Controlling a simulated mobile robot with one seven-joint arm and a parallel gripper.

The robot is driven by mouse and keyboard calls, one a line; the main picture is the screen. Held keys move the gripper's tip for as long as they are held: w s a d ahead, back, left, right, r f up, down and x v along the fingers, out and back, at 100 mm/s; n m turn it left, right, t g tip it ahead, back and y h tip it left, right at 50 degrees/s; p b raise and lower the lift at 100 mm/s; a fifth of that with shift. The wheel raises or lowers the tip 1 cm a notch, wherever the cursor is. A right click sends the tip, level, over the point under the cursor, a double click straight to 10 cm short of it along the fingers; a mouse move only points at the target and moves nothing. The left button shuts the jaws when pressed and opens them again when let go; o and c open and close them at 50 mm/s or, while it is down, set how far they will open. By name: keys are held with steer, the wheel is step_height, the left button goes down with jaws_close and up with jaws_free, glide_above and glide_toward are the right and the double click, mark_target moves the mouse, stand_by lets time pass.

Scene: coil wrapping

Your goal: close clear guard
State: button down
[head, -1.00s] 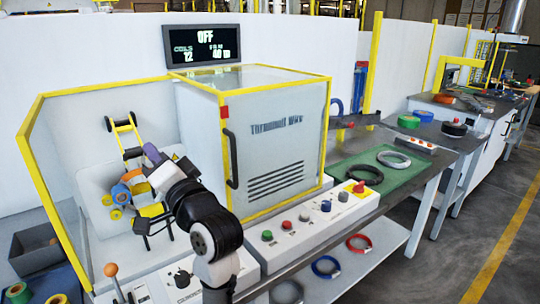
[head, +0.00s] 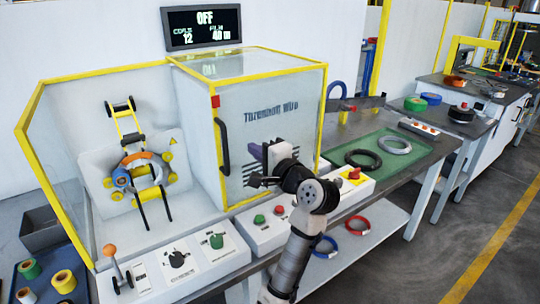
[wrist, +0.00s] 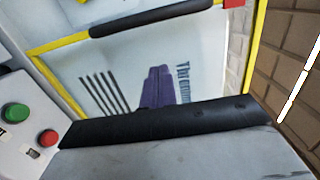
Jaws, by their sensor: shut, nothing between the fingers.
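The clear guard (head: 270,84) is a yellow-framed see-through panel in front of the cabinet on the right half of the machine. Its black upright handle (head: 223,147) is near its left edge and also shows across the top in the wrist view (wrist: 150,18). The bay to its left, with the coil wrapping head (head: 141,168), has an open front. My gripper (head: 257,152) has purple fingers and is shut and empty. It is in front of the panel, right of and apart from the handle. In the wrist view the fingers (wrist: 159,86) point towards the panel's lettering and slots.
A control panel with buttons and a lever (head: 114,262) runs along the front below the bay. A button box (head: 270,222) is below the guard. A green mat (head: 365,175) with two coils lies to the right. Free air lies in front of the bay.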

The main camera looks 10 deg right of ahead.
steer(key=shift+s+a+p, duration=0.1)
steer(key=shift+a+p, duration=0.45)
steer(key=shift+a, duration=1.5)
steer(key=shift+a, duration=0.2)
